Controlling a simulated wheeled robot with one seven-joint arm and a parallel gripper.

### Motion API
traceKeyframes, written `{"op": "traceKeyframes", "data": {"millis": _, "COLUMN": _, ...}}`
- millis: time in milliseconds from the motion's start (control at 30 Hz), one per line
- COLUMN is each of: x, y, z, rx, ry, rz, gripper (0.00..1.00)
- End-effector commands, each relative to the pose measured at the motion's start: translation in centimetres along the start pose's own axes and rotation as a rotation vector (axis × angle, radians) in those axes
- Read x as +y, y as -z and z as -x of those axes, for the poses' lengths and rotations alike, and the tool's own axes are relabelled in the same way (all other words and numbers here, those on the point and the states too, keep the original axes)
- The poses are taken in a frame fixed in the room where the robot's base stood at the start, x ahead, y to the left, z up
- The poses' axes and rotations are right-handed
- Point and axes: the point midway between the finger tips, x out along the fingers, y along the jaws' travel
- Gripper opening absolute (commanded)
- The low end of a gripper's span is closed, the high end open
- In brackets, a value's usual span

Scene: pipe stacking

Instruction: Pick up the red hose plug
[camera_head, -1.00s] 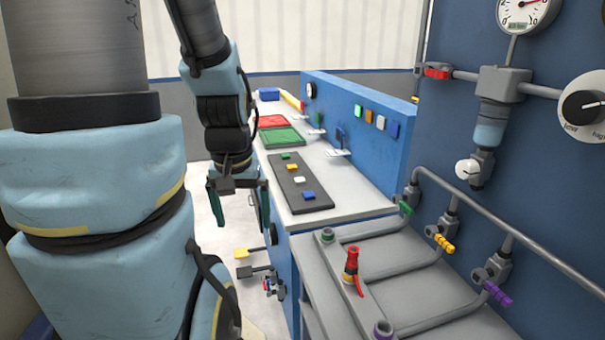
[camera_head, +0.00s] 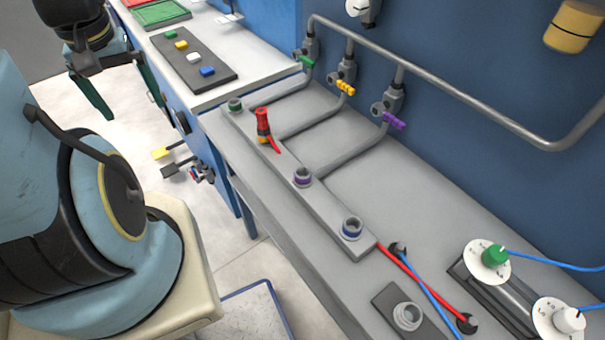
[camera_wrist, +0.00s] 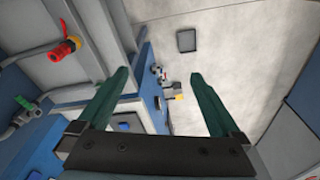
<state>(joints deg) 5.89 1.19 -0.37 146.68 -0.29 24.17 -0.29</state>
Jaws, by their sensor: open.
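The red hose plug (camera_head: 262,122) stands upright on the grey manifold bar, with a yellow band low on it and a red lever hanging from its side. It also shows in the wrist view (camera_wrist: 64,48) at the upper left, outside the fingers. My gripper (camera_head: 93,88) is at the upper left of the head view, well left of the plug and beside the bench. In the wrist view my gripper (camera_wrist: 157,84) has its two green fingers spread apart with nothing between them. Floor and bench side show behind them.
The manifold bar (camera_head: 330,212) has several ports and pipes to green, yellow and purple valves on the blue wall. A red hose (camera_head: 420,280) and blue cable lie at the front right. A button panel (camera_head: 215,78) is on the white bench. Levers (camera_head: 175,160) stick out below.

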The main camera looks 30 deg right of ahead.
Motion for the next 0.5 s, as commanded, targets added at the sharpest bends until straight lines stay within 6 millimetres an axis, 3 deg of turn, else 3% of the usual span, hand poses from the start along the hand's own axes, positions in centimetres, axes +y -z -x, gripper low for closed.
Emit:
{"op": "traceKeyframes", "data": {"millis": 133, "x": 0.5, "y": 0.3, "z": -0.3, "rx": -0.002, "ry": -0.002, "rz": -0.025, "gripper": 0.88}}
{"op": "traceKeyframes", "data": {"millis": 233, "x": 2.7, "y": 1.5, "z": -1.5, "rx": -0.017, "ry": -0.011, "rz": -0.139, "gripper": 0.76}}
{"op": "traceKeyframes", "data": {"millis": 367, "x": 8.5, "y": 3.5, "z": -3.7, "rx": -0.052, "ry": -0.030, "rz": -0.410, "gripper": 0.76}}
{"op": "traceKeyframes", "data": {"millis": 500, "x": 15.6, "y": 4.5, "z": -5.5, "rx": -0.090, "ry": -0.049, "rz": -0.711, "gripper": 0.76}}
